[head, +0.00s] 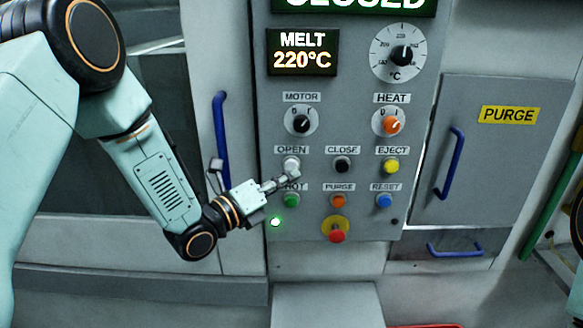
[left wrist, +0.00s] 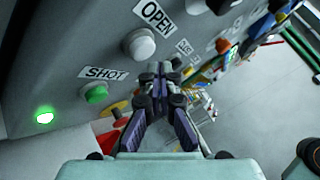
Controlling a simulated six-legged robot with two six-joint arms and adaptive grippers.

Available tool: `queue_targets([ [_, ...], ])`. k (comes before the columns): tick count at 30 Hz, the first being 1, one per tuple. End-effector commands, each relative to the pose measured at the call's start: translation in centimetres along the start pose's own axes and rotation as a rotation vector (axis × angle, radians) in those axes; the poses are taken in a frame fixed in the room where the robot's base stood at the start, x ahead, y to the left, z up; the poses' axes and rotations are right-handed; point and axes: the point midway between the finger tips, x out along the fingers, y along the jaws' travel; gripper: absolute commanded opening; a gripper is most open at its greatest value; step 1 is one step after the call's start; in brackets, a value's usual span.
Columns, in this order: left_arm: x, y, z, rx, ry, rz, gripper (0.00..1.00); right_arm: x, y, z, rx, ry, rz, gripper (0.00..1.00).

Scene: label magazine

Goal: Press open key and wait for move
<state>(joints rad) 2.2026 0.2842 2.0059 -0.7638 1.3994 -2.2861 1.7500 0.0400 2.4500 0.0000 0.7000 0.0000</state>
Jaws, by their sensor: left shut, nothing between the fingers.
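The white OPEN key (head: 291,164) sits under its label on the grey control panel (head: 330,264). It also shows in the left wrist view (left wrist: 141,44), raised from the panel. My left gripper (head: 292,175) is shut and empty, its fingertips over the lower edge of the OPEN key in the head view. In the left wrist view the fingertips (left wrist: 160,72) lie to the lower right of the key, with a gap between them in the picture. Contact cannot be told. The sign (head: 352,4) at the top reads CLOSED, its upper part cut off. My right gripper is not in view.
The green SHOT key (head: 291,200) is just below OPEN, and the black CLOSE key (head: 342,165) is to its right. A red emergency stop (head: 337,236) sits lower. A blue handle (head: 221,140) stands left of the panel. A green lamp (head: 275,222) is lit.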

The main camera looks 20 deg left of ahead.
Motion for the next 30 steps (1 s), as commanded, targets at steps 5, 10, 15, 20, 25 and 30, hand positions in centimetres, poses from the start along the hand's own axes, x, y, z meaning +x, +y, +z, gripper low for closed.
queue_targets([
  [5, 0.31, 0.25, 0.20, 0.001, -0.001, -0.001, 0.00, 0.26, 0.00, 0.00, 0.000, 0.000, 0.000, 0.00],
  [10, 0.61, 0.48, 0.42, 0.001, 0.000, 0.000, 0.00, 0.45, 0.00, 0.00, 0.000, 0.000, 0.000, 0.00],
  [15, 0.61, 0.44, 0.44, 0.000, 0.000, 0.000, 0.00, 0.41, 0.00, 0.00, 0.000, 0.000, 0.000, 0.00],
  [20, 0.62, 0.45, 0.45, 0.000, 0.000, 0.000, 0.00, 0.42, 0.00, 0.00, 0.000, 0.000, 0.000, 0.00],
  [25, 0.71, 0.53, 0.51, 0.000, 0.000, 0.000, 0.00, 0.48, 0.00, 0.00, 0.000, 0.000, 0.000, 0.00],
  [30, 0.83, 0.62, 0.60, 0.000, 0.000, -0.001, 0.00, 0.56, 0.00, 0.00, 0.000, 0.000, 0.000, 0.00],
])
